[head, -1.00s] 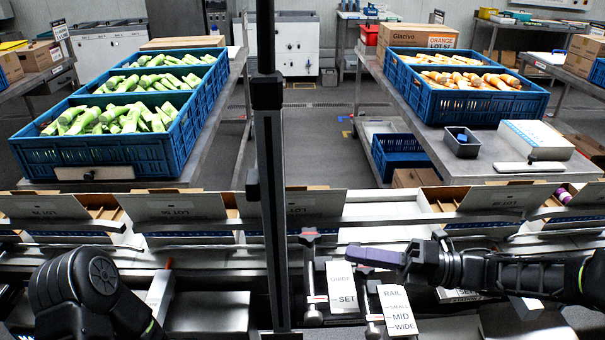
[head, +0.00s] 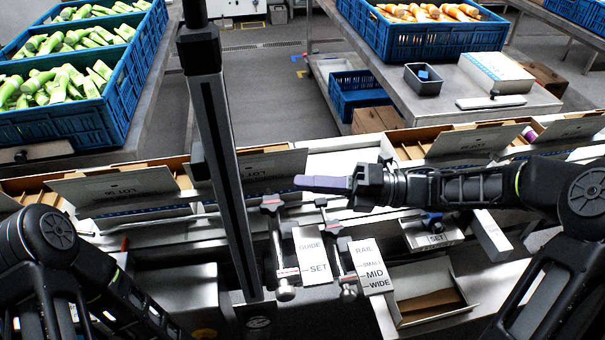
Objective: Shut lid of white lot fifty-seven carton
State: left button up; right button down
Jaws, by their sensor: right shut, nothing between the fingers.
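Several white cartons with open, raised lids stand in a row along the conveyor: one at left (head: 115,190), one in the middle (head: 265,172), one right of centre (head: 475,142) and one at the far right (head: 572,126). Their lids carry upside-down LOT print; the numbers are too small to read surely, so I cannot tell which is lot fifty-seven. My right gripper (head: 312,184) is shut and empty, pointing left in front of the middle carton's raised lid; whether it touches is unclear. My left arm shows at lower left, its gripper out of view.
A dark upright post (head: 222,150) stands left of centre. GUIDE (head: 312,255) and RAIL (head: 372,267) plates with clamp levers sit below my right gripper. An open tray (head: 430,312) lies at lower right.

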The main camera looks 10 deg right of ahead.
aim_at(261, 161)
jog(key=w+a+p, duration=0.1)
jog(key=a, duration=0.1)
jog(key=w+a+r+p, duration=0.1)
jog(key=w+a, duration=0.1)
jog(key=a, duration=0.1)
jog(key=w+a+r+p, duration=0.1)
jog(key=w+a+p, duration=0.1)
jog(key=a, duration=0.1)
jog(key=shift+a, duration=0.15)
jog(key=shift+w, duration=0.35)
jog(key=shift+w, duration=0.1)
